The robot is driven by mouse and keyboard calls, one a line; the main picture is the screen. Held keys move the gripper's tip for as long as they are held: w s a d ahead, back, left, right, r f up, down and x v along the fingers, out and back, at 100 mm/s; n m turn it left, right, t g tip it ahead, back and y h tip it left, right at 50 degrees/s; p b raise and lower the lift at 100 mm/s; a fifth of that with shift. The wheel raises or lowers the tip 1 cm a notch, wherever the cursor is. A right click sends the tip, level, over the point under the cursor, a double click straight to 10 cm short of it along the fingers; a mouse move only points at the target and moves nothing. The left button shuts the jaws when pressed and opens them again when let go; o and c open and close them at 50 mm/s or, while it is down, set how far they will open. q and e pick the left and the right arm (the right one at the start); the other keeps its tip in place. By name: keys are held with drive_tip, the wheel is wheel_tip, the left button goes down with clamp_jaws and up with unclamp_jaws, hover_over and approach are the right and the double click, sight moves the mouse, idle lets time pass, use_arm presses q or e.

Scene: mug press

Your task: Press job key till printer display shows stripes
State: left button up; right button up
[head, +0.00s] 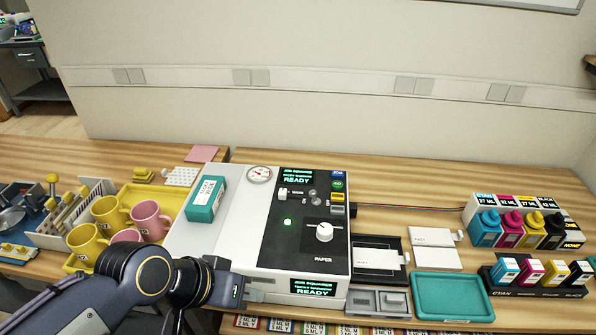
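The printer (228,240) is a white and black machine in the middle of the table. Its upper display (299,176) shows green text ending in READY, and the lower front display (317,287) shows similar text. The blue job key (338,174) is at the top right of the black panel, above a green GO key (338,184). My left gripper (262,290) is at the printer's front left, low and well away from the job key. Its fingers are small and partly hidden, so their opening is unclear. My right gripper is out of view.
A teal box (206,199) sits on the printer's left top. A white knob (324,232) stands up from the panel. Yellow and pink mugs (150,220) stand at left on a yellow tray (172,194). Ink bottles (487,229) and a teal tray (452,298) are at right.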

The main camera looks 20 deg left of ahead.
use_arm(q)
clamp_jaws()
idle(1.4)
